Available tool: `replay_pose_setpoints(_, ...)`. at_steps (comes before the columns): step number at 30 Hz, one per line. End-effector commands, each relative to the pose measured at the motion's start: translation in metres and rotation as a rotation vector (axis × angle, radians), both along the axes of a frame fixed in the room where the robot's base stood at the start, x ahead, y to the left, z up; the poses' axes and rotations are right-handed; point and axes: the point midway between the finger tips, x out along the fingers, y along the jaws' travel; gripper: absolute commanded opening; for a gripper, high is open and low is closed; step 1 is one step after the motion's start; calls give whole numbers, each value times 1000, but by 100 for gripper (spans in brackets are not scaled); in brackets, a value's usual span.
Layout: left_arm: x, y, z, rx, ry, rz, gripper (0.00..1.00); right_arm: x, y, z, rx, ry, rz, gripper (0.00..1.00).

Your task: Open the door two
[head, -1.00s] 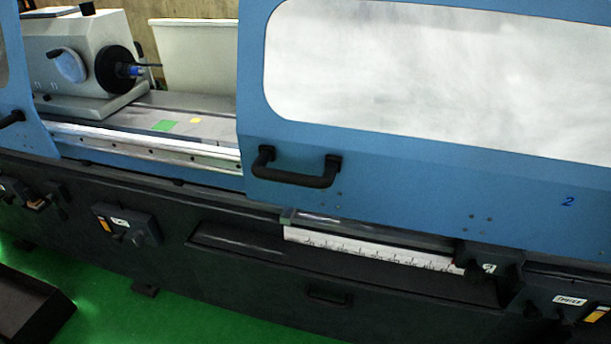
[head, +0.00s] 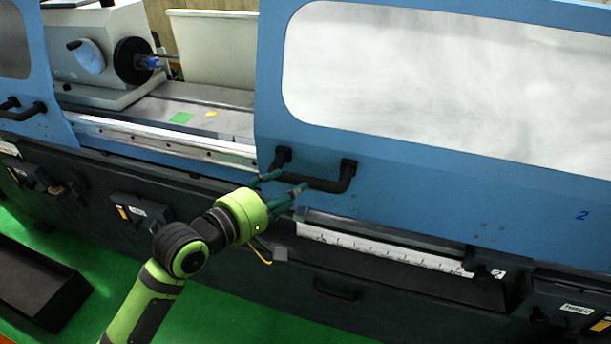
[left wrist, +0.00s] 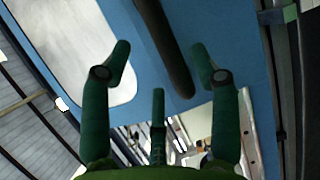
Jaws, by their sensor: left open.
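Door two (head: 430,180) is a blue sliding panel with a large window and a "2" at its lower right. Its black bar handle (head: 330,185) is at the door's lower left corner. My left gripper (head: 284,183) is open at the handle's left part, with its green fingers pointing towards it. In the left wrist view, the dark handle bar (left wrist: 168,50) appears between the spread fingertips of the left gripper (left wrist: 160,52). I cannot tell whether the fingers touch it. The right gripper is out of view.
Another blue door (head: 32,80) with its own black handle stands at the left. Between the doors is an opening showing the grinder's headstock (head: 85,60) and a white bin (head: 215,50). Control boxes (head: 140,210) stick out below. A black tray (head: 40,285) lies on the green floor.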

Motion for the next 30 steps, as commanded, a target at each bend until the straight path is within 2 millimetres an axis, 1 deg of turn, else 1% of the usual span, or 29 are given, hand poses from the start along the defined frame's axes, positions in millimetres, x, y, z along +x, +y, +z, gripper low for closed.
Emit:
replay_pose_setpoints(2, 8, -8, 1, -6, 1, -1, 61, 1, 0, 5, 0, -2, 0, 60)
replay_pose_setpoints(6, 25, -22, -3, -3, 0, 1, 61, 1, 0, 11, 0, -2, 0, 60)
replay_pose_setpoints(12, 43, -36, -8, -2, -2, 1, 61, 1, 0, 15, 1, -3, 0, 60)
replay_pose_setpoints(17, 48, -41, -11, -1, -2, 1, 61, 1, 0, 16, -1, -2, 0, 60)
replay_pose_setpoints(24, 48, -41, -12, -1, -3, 2, 61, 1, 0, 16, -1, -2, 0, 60)
replay_pose_setpoints(26, 48, -41, -11, -1, -3, 2, 37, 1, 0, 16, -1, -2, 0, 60)
replay_pose_setpoints(27, 48, -41, -11, -1, -3, 2, 21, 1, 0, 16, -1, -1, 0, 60)
replay_pose_setpoints(28, 48, -41, -12, 0, -2, 2, 9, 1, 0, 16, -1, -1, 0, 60)
replay_pose_setpoints(29, 48, -41, -12, 0, -4, 2, 0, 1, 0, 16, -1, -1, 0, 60)
replay_pose_setpoints(30, 48, -41, -12, 1, -3, 2, 0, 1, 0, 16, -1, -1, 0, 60)
